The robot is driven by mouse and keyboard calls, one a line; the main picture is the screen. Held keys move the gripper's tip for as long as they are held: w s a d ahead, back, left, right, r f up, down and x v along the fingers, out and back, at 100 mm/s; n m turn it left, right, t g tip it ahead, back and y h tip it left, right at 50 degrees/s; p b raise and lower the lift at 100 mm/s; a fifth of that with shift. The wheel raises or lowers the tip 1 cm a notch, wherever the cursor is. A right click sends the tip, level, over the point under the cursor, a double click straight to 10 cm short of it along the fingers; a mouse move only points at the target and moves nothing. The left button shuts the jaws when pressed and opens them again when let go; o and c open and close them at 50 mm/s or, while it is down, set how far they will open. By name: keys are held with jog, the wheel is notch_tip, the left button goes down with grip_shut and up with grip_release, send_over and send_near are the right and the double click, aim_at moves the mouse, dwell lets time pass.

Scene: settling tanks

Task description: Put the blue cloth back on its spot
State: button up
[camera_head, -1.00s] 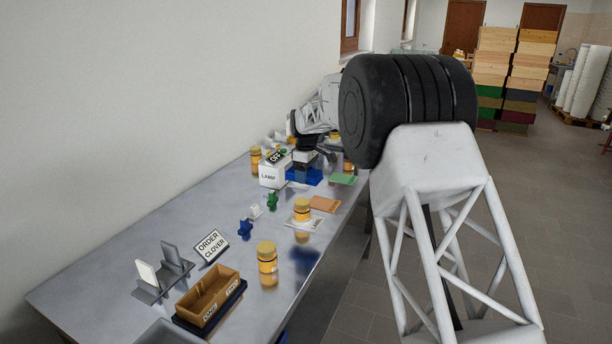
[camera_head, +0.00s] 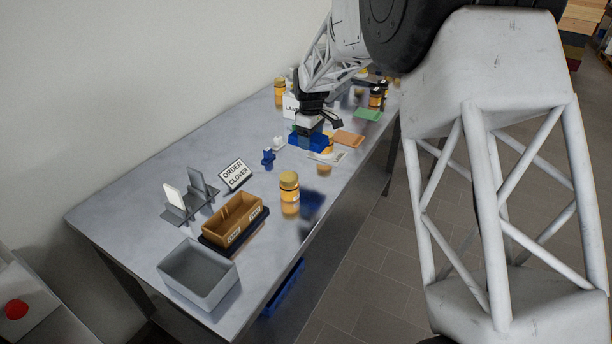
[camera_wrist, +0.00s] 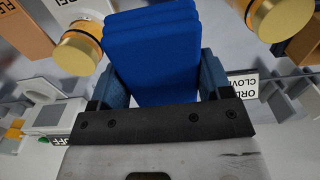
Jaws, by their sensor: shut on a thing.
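The blue cloth (camera_head: 306,142) is a folded, thick-looking pad. I cannot tell how far the cloth is above the table. A dark blue patch (camera_head: 314,200) shows on the tabletop nearer the camera, right of a yellow-lidded jar (camera_head: 289,188). I cannot tell whether it is a marking or a reflection.
The order sign (camera_head: 235,174), divided brown box (camera_head: 246,214) and grey bin (camera_head: 211,291) stand towards the near end. A green card (camera_head: 367,114) lies farther back.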

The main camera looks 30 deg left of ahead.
jog(key=shift+s+d+f, duration=0.1)
jog(key=shift+s+f, duration=0.15)
jog(key=shift+s, duration=0.4)
jog(key=shift+s+f, duration=0.2)
jog(key=shift+s, duration=0.45)
jog(key=shift+f, duration=0.1)
send_over(307, 176)
jog(key=shift+d+f, duration=0.1)
jog(key=shift+f, duration=2.95)
jog(key=shift+f, duration=0.1)
jog(key=shift+f, duration=1.75)
jog(key=shift+f, duration=0.15)
jog(key=o, duration=1)
jog(key=shift+c, duration=0.2)
